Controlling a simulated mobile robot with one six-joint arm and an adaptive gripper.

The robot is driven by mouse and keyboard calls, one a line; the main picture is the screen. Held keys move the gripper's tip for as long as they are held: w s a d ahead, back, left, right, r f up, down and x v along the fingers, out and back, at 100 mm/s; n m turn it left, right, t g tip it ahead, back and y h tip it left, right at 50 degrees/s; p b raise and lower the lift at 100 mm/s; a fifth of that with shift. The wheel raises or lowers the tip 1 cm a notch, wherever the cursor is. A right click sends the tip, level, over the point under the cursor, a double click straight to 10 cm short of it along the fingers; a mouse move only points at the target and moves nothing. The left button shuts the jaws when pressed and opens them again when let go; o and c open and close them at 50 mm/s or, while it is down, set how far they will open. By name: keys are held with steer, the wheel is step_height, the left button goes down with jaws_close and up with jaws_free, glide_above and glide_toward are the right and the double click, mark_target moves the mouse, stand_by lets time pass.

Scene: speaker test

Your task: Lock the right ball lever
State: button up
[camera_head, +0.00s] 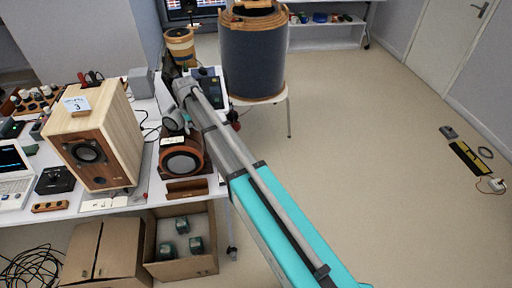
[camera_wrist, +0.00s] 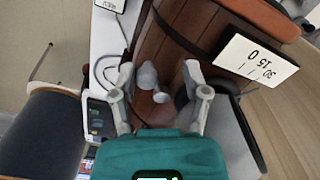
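A grey ball lever (camera_wrist: 148,76), a rounded knob on a short stem, stands on a dark reddish-brown wooden body (camera_wrist: 165,52) in the wrist view. My gripper (camera_wrist: 160,74) is open, with one finger on each side of the lever. The ball is closer to the left finger; whether they touch I cannot tell. A white scale plate marked 30, 15, 0 (camera_wrist: 257,66) is on the body to the right. In the head view my gripper (camera_head: 174,122) is above the round orange-brown unit (camera_head: 182,160); the lever is hidden there. I cannot make out a second lever.
A wooden speaker box (camera_head: 93,135) stands left of the unit on the white table (camera_head: 135,200). A large dark drum (camera_head: 252,60) stands behind on a white stand. An open cardboard box (camera_head: 190,268) with green blocks is below.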

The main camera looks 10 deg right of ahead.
steer(key=shift+a+m, duration=0.15)
steer(key=shift+m, duration=0.15)
steer(key=shift+r+p, duration=0.25)
steer(key=shift+p, duration=0.05)
step_height(320, 180, up, 14)
steer(key=p, duration=1.4)
steer(key=s+d+f+m+b, duration=0.1)
steer(key=s+d+f+b, duration=0.3)
steer(key=s+d, duration=0.6)
steer(key=s+d+f+m+b, duration=0.2)
steer(key=s+d+f+b, duration=0.2)
steer(key=s+d, duration=0.6)
steer(key=shift+s+d+f+b, duration=0.2)
steer(key=shift+s+f+b, duration=0.2)
steer(key=shift+s, duration=0.25)
steer(key=shift+w, duration=0.1)
steer(key=w+a+r+n+p, duration=0.2)
steer(key=w+a+r+p, duration=0.2)
steer(key=w+a, duration=0.5)
steer(key=w+a+r+n+p, duration=0.3)
steer(key=w+a+r+p, duration=0.1)
steer(key=w+a, duration=0.6)
steer(key=shift+w+a, duration=0.3)
steer(key=shift+w, duration=0.95)
